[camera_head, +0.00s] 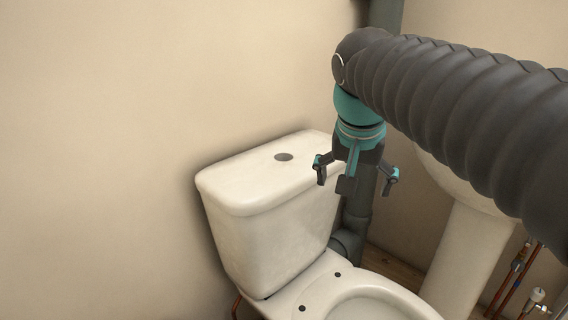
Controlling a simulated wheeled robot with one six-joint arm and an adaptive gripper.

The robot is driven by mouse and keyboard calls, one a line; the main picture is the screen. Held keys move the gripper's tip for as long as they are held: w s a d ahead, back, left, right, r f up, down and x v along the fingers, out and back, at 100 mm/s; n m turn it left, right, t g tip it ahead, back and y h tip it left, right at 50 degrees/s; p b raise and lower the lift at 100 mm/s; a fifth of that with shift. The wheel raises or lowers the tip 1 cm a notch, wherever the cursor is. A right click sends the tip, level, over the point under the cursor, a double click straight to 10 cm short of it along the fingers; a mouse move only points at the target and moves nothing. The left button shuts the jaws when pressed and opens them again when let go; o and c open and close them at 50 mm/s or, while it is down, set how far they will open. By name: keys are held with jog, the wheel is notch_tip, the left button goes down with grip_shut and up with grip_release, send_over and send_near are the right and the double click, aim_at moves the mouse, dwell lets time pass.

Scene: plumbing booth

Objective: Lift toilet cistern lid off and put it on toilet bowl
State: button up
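The white toilet cistern lid (242,182) sits on the cistern (275,238), with a dark round button hole in its top. The toilet bowl (400,300) is in front at the bottom right, cut off by the picture edge. Its opening shows and two dark holes lie on its rear rim. My gripper (350,182) points downward with its fingers spread open and empty. It appears at the right end of the lid, overlapping its edge in the picture. I cannot tell its exact height or whether it touches the lid.
A grey waste pipe (361,215) runs up behind my gripper. A white basin pedestal (468,255) stands to the right, its basin partly hidden by my arm. Copper pipes with valves (520,265) are at the lower right. The beige wall is close behind the cistern.

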jog(key=w+a+r+m+h, duration=0.1)
jog(key=w+a+r+m, duration=0.2)
jog(key=w+a+r, duration=0.4)
jog(key=m+h, duration=0.1)
jog(key=m, duration=0.1)
send_near(301, 166)
jog(key=shift+g, duration=0.4)
jog(key=b+x, duration=0.1)
jog(key=x, duration=0.1)
jog(key=w+b+x, duration=0.1)
jog(key=b+x, duration=0.1)
jog(key=x, duration=0.1)
jog(key=shift+w+d, duration=0.15)
jog(key=shift+d, duration=0.05)
jog(key=x, duration=0.1)
jog(key=b+x, duration=0.1)
jog(key=x, duration=0.2)
jog(key=shift+s+a+f+b, duration=0.1)
jog(key=shift+s+f+b, duration=0.2)
jog(key=shift+b, duration=0.1)
jog(key=shift+w+f, duration=0.25)
jog(key=shift+f, duration=0.2)
jog(key=c, duration=1.6)
jog(key=shift+r, duration=0.2)
jog(key=shift+c, duration=0.4)
